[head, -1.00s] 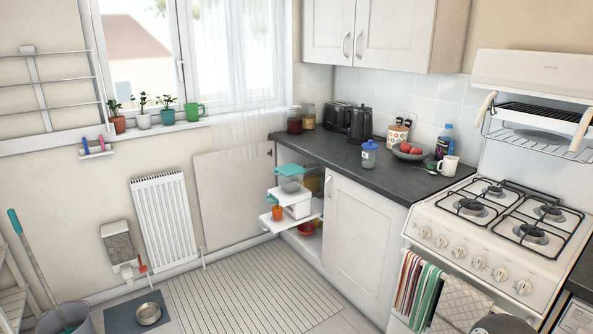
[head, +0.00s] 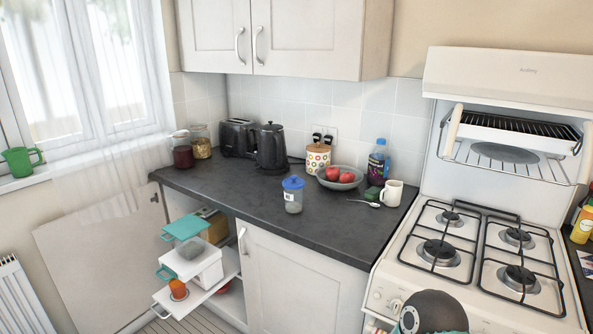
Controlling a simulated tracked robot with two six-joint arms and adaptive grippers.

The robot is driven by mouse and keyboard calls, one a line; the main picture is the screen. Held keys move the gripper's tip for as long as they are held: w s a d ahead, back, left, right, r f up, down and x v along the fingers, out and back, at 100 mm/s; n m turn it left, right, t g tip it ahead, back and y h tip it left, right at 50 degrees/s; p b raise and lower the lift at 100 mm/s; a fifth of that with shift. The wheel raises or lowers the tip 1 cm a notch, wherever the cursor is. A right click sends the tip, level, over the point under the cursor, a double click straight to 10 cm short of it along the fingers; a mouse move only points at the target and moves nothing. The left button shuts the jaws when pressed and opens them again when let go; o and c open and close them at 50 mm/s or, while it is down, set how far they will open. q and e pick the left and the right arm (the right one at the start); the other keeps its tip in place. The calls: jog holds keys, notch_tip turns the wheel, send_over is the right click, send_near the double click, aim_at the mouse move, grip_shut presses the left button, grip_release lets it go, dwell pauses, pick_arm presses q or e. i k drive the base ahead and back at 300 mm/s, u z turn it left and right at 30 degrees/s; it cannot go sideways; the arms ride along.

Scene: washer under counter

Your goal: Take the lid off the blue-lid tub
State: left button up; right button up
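The blue-lid tub (head: 293,201) stands upright on the dark counter, near its front edge, in the head view. It is a small clear tub with a paper label, and its blue lid (head: 293,183) sits on top. Neither of my grippers is in view. A dark rounded part at the bottom, in front of the cooker, seems to be mine.
A fruit bowl (head: 341,179), spoon (head: 363,203), white mug (head: 392,193), dotted canister (head: 318,158) and bottle (head: 378,161) stand right of the tub. A black kettle (head: 271,148) stands behind it. The counter (head: 240,200) left of it is clear. Below, a shelf (head: 205,286) sticks out of the open cupboard.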

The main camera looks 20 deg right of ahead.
aim_at(294, 183)
jog(key=z, duration=0.05)
jog(key=i, duration=1.15)
jog(key=z, duration=0.1)
